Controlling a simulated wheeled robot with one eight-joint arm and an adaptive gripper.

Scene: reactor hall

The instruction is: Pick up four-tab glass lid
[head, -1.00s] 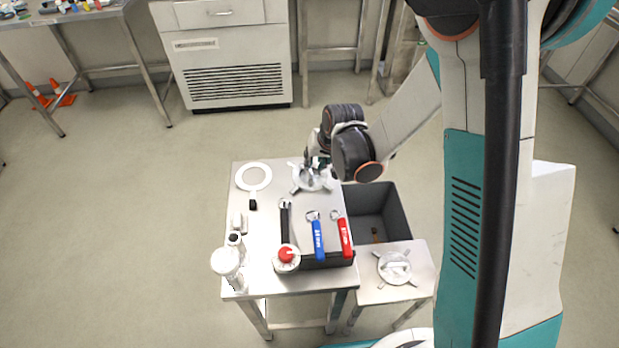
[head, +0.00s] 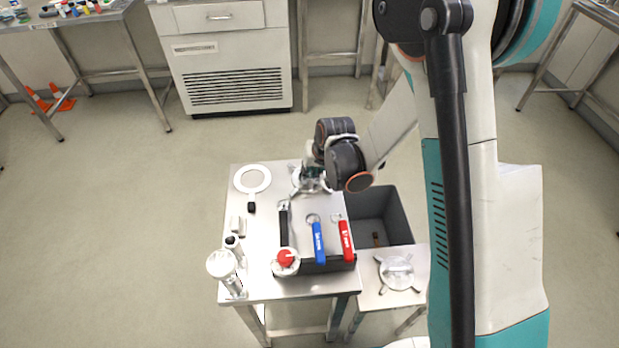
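A pale round lid with tabs (head: 299,181) lies near the back right of the main table, partly hidden under my gripper. A similar pale disc with four tabs and a raised bar handle (head: 396,271) lies on the low side table at the right. At this size I cannot tell which of them is glass. My gripper (head: 314,184) points down at the middle of the lid on the main table, low over it or touching it. The fingers are small and partly covered by my wrist, so their opening does not show clearly.

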